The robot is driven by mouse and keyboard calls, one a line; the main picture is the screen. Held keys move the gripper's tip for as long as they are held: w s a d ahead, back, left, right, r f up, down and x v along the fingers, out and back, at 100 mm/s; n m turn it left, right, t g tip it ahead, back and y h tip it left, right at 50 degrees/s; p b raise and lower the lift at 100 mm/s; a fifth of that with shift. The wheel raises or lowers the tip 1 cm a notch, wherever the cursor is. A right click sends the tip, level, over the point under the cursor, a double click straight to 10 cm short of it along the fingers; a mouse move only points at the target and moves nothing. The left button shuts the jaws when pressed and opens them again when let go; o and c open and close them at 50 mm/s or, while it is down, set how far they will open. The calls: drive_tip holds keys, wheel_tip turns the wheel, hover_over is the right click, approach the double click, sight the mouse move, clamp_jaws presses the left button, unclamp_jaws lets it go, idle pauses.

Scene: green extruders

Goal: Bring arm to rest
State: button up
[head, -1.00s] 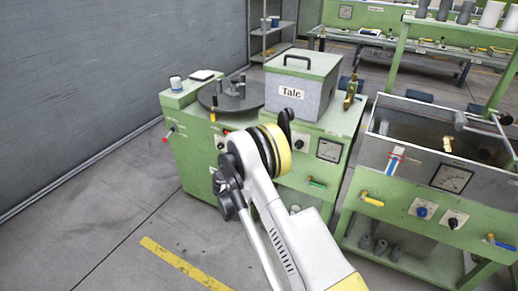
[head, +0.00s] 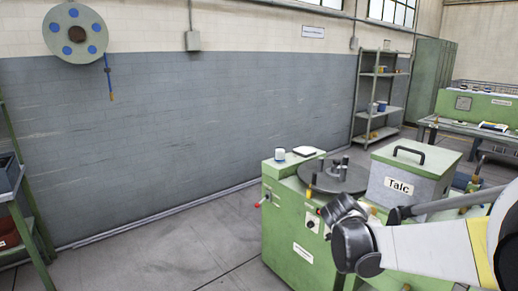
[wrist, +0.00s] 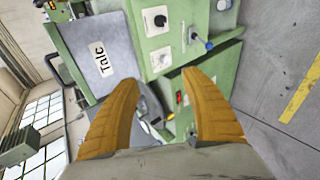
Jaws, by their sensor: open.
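My gripper shows in the wrist view (wrist: 160,90) with its two orange fingers spread apart and nothing between them. In the head view my arm comes in from the right edge, and the dark joints near its end are in front of the green machine (head: 285,235). The fingers cannot be made out in the head view. The wrist view is rolled sideways and shows the machine's green front beyond the fingers, with the grey Talc box (wrist: 108,52) at the upper left.
The Talc box (head: 385,188) and a dark round turntable (head: 345,178) sit on the machine. A grey wall (head: 180,130) stands behind. A shelf rack (head: 378,95) is at the back. Open floor (head: 165,260) lies left of the machine. A green rack (head: 25,215) stands at the left edge.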

drive_tip(key=s+a+m+y, duration=0.2)
drive_tip(key=s+a+m, duration=0.1)
drive_tip(key=s, duration=0.6)
drive_tip(key=s+a+m+y, duration=0.2)
drive_tip(key=s+a, duration=0.3)
drive_tip(key=s, duration=0.5)
drive_tip(key=s+a+m+y, duration=0.3)
drive_tip(key=s+a+m, duration=0.1)
drive_tip(key=s, duration=0.6)
drive_tip(key=shift+f+g, duration=0.15)
drive_tip(key=shift+g, duration=0.25)
drive_tip(key=shift+a, duration=0.1)
